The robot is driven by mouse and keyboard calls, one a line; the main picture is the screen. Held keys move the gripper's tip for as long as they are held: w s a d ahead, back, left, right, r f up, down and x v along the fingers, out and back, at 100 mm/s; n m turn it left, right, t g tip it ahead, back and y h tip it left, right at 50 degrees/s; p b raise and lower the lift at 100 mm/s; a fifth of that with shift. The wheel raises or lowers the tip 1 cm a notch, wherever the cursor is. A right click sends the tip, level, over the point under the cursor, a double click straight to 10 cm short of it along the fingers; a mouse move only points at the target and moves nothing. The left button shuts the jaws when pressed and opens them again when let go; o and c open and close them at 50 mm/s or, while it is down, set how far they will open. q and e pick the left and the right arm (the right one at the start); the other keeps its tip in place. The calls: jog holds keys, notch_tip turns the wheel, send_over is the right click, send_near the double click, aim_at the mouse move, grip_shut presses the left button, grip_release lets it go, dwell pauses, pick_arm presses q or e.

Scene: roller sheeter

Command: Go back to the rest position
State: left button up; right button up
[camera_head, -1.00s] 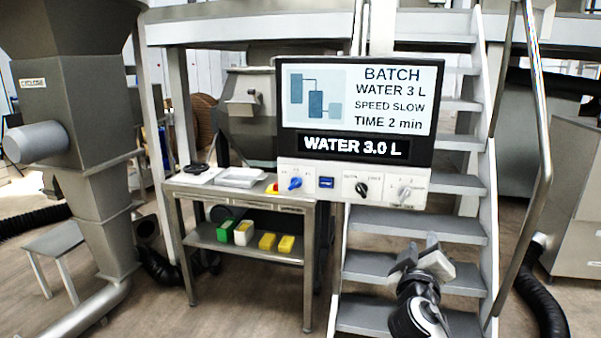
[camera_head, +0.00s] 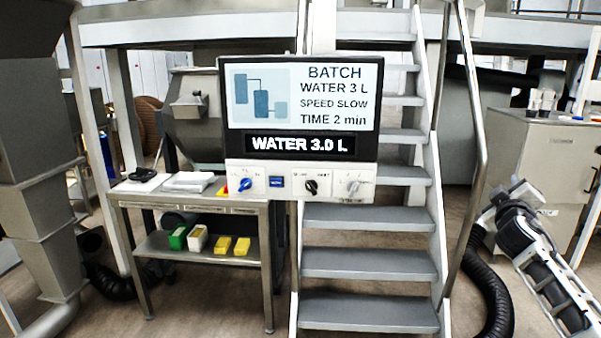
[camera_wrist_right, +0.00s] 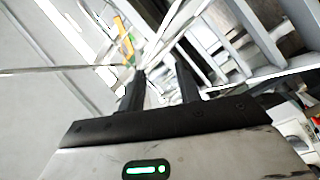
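My right gripper (camera_head: 487,217) is at the right of the head view, in front of the metal cabinet and clear of the control panel. In the right wrist view its two dark fingers (camera_wrist_right: 160,85) stand apart with nothing between them, so it is open. My left gripper is not in view. The control panel (camera_head: 301,181) has a blue knob (camera_head: 245,184), a blue switch (camera_head: 277,182), a black knob (camera_head: 311,187) and a light grey knob (camera_head: 353,187). The screen (camera_head: 303,92) above it reads WATER 3.0 L.
Metal stairs (camera_head: 368,264) with a handrail stand right of the panel. A steel table (camera_head: 190,197) at the left bears trays, with green, white and yellow blocks on its lower shelf. A cabinet (camera_head: 540,160) and a black hose (camera_head: 490,285) are at the right.

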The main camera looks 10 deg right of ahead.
jog(key=w+a+f+t+y, duration=0.2)
jog(key=w+a+y, duration=0.1)
jog(key=a+y, duration=0.25)
jog(key=s+a+f+g+y, duration=0.1)
jog(key=s+a+f+y, duration=0.15)
jog(key=a+f, duration=0.4)
jog(key=s+a+f+n+g+y, duration=0.1)
jog(key=s+a+f, duration=0.3)
jog(key=a+f, duration=0.3)
jog(key=s+a+f+g+y, duration=0.1)
jog(key=s+a+f+y, duration=0.15)
jog(key=a+f, duration=0.45)
jog(key=s+a+f+g+y, duration=0.1)
jog(key=s+a+f, duration=0.2)
jog(key=s+a, duration=0.2)
jog(key=s+a+f+m+g+y, duration=0.1)
jog(key=s+a+f, duration=0.3)
jog(key=s, duration=0.8)
jog(key=s+a+f+m+g+y, duration=0.1)
jog(key=s+a+f, duration=0.3)
jog(key=s+a, duration=0.2)
jog(key=s, duration=0.2)
jog(key=shift+s+a+f+g, duration=0.15)
jog(key=shift+s+a+g, duration=0.05)
jog(key=shift+s+g, duration=0.1)
